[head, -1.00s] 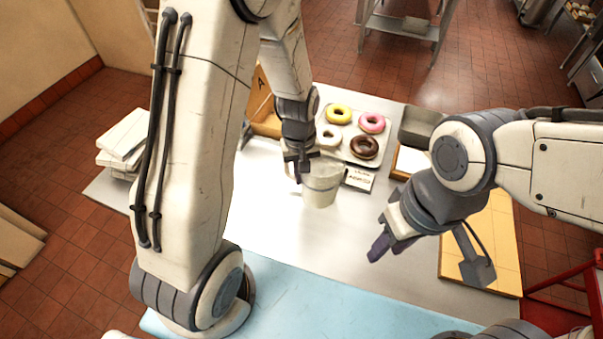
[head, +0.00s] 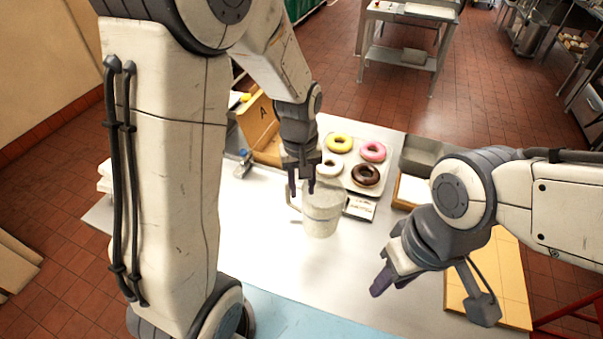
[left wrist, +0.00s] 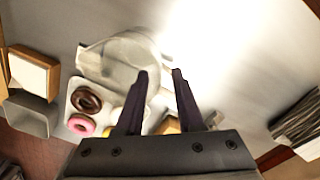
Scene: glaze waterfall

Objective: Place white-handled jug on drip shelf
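A pale, whitish jug (head: 324,218) stands upright on the table, with its handle (head: 292,197) on the left side. It also shows in the left wrist view (left wrist: 128,62), to the left of the fingertips. My left gripper (head: 301,188) points down over the handle side of the jug's rim. Its fingers are apart with nothing visibly gripped between them; whether one touches the jug I cannot tell. My right gripper (head: 381,284) is to the right, away from the jug, with its finger gap hidden. I cannot identify the drip shelf with certainty.
A tray (head: 351,183) of several donuts lies right behind the jug, with a small label card (head: 360,208) beside it. A grey bin (head: 420,153) and a white-topped wooden box (head: 411,190) are at right. A wooden board (head: 510,275) lies at front right. The front table is clear.

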